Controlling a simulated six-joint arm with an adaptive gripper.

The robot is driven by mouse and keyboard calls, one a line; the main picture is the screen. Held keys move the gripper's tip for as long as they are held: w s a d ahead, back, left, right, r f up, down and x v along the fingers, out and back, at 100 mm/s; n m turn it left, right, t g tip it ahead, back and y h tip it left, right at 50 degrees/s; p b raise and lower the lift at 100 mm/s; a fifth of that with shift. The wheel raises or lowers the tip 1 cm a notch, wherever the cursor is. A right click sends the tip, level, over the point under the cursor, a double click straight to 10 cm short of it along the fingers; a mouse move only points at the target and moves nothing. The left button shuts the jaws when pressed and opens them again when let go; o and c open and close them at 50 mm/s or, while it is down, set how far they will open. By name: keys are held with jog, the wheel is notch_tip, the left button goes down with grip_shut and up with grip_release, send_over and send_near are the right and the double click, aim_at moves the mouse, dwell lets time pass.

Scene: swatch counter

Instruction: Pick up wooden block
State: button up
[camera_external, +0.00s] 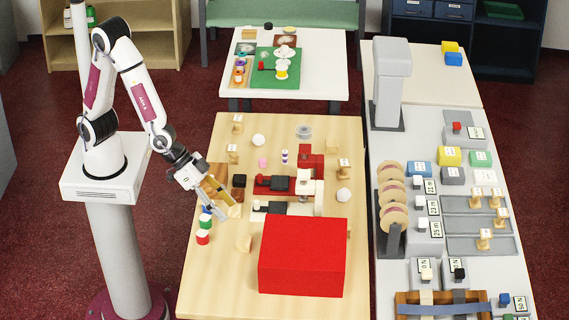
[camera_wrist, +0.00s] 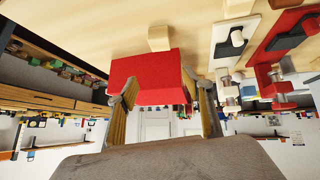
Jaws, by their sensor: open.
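A pale wooden block (camera_external: 244,243) lies on the light wood table (camera_external: 215,285), left of the big red box (camera_external: 302,262). Another pale wooden piece (camera_external: 235,211) shows right beside my gripper (camera_external: 219,203) in the external view; I cannot tell whether they touch. My gripper is open, reaching down and tilted over the table's left side. In the wrist view my gripper (camera_wrist: 165,92) has its two fingers spread, with the red box (camera_wrist: 148,76) beyond them. One pale wooden block (camera_wrist: 159,38) shows near the box; I cannot tell which of the two it is.
Green and red cylinders (camera_external: 203,236) stand below my gripper near the left edge. A black cube (camera_external: 239,181) and red and white clamp-like fixtures (camera_external: 305,185) stand to the right. The table's front left corner is clear.

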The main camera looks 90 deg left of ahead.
jog(key=y, duration=0.1)
send_near(243, 240)
jog(key=shift+d+x, duration=0.2)
jog(key=shift+x, duration=0.7)
jog(key=shift+f+t+y, duration=0.3)
jog(key=shift+f+t, duration=0.1)
jog(key=shift+f, duration=0.2)
jog(key=shift+w, duration=0.1)
jog(key=shift+x, duration=1.25)
jog(key=shift+d+f, duration=0.1)
jog(key=shift+x, duration=2.55)
jog(key=shift+c, duration=0.4)
jog(key=c, duration=1.1)
